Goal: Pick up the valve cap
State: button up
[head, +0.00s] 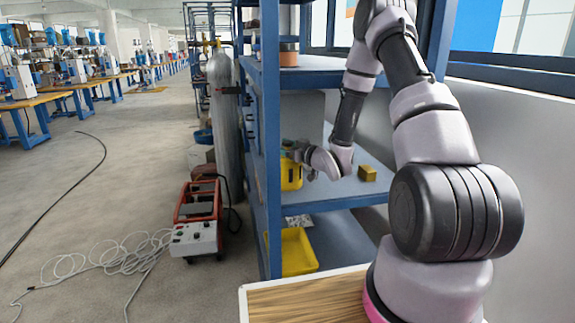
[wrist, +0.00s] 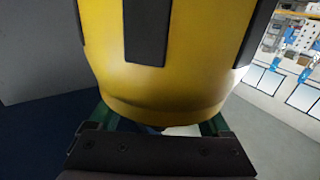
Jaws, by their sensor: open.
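A large yellow rounded body with dark upright strips, which looks like the valve cap (wrist: 185,90), fills the middle of the wrist view. In the head view the yellow valve cap (head: 291,176) is on the blue shelf, close by my gripper (head: 297,150). In the wrist view my gripper (wrist: 157,127) is open, with a green finger showing at each side of the cap's lower edge. The cap hides part of the fingers. I cannot tell whether they touch it.
A small yellow block (head: 368,173) lies on the same shelf board (head: 335,193), to the right. A blue post (head: 270,140) stands left of my gripper, with a grey gas cylinder (head: 224,125) beyond. A yellow bin (head: 299,252) sits on the board below.

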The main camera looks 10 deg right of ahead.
jog(key=shift+c, duration=0.4)
grip_shut()
dwell(0.9)
